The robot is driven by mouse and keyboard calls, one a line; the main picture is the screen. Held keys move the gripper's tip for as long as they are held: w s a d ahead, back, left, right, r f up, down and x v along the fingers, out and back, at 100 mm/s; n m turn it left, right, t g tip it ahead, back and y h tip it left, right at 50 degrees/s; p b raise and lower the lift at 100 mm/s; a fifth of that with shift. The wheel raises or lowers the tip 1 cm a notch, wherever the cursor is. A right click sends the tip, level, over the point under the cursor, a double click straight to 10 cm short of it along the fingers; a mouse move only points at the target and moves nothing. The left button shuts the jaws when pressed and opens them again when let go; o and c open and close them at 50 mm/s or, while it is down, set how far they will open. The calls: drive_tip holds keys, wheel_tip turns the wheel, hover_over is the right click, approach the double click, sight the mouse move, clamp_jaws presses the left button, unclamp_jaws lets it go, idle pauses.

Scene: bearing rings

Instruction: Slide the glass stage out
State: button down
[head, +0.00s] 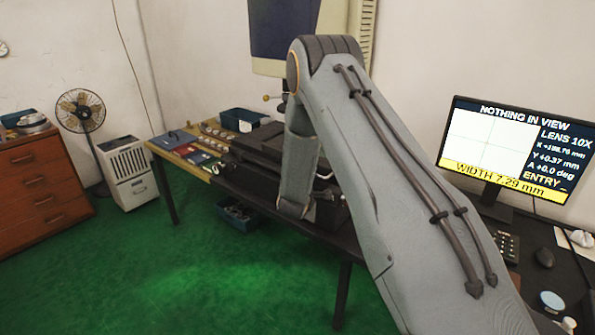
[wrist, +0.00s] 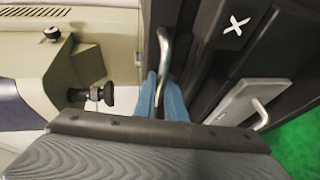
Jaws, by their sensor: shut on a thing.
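In the wrist view my gripper (wrist: 161,92) has two blue fingers shut on a curved metal handle (wrist: 164,45). The handle runs along the edge of a dark block with a white X mark (wrist: 236,25). A second metal handle (wrist: 260,112) on a grey plate lies to the right, apart from my fingers. In the head view the dark stage of the measuring machine (head: 262,148) sits on the table, partly behind my arm. My gripper is hidden by the arm there. I cannot make out the glass itself in either view.
A monitor (head: 510,150) at right reads "NOTHING IN VIEW", X +138.76 mm, "ENTRY". A black knob (wrist: 78,95) projects left of my fingers in the wrist view. Blue bins (head: 243,120) and small parts stand on the table's left end. Green floor (head: 210,285) in front is clear.

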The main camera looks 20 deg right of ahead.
sight(323, 178)
drive_tip(key=s+d, duration=0.2)
drive_tip(key=s, duration=0.1)
drive_tip(key=shift+d, duration=0.2)
drive_tip(key=shift+s+d+p, duration=0.2)
drive_tip(key=shift+s+p, duration=0.1)
drive_tip(key=shift+s, duration=0.1)
drive_tip(key=c, duration=2.1)
unclamp_jaws()
drive_tip(key=shift+s+d, duration=0.1)
drive_tip(key=b+v, duration=0.2)
drive_tip(key=v, duration=0.5)
drive_tip(key=shift+s+a, duration=0.2)
drive_tip(key=shift+s, duration=0.1)
